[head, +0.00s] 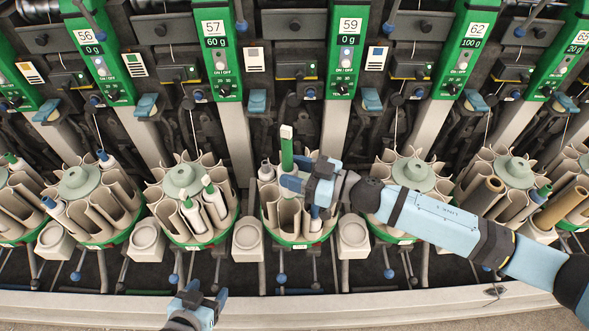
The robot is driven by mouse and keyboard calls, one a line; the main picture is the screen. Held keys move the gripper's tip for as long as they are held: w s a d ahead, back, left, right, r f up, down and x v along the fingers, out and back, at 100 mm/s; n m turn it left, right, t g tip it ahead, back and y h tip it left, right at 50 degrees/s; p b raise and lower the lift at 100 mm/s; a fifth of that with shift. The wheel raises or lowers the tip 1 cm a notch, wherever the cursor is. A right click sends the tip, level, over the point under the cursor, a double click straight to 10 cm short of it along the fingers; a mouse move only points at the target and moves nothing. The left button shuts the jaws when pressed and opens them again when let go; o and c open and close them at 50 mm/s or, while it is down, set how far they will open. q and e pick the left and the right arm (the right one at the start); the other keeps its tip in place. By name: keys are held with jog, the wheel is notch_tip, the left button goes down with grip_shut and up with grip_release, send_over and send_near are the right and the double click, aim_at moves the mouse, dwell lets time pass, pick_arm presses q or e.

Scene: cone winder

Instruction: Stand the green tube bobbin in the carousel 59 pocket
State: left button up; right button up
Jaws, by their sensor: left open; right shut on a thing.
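The green tube bobbin (287,154) has a white top and stands upright in the middle of the head view. My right gripper (293,178) is shut on it, coming in from the right. The bobbin is over the back of a carousel (283,215) below and left of the panel marked 59 (347,52). The gripper hides the bobbin's lower end, so I cannot tell whether it is inside a pocket. The gripper also hides part of this carousel's top. My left gripper (207,292) is open and empty at the bottom, in front of the machine.
Neighbouring carousels (183,180) and (410,174) stand close on both sides, several pockets holding bobbins. Grey round-topped blocks (248,236) sit between carousels. A pale rail (90,305) runs along the front.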

dwell(0.3)
jog(key=shift+f+b, duration=0.65)
jog(key=shift+f, duration=0.6)
jog(key=shift+f+b, duration=0.45)
jog(key=shift+f, duration=0.55)
jog(key=shift+f+b, duration=0.7)
jog(key=shift+f, duration=0.7)
jog(key=o, duration=1)
jog(key=shift+r, duration=0.1)
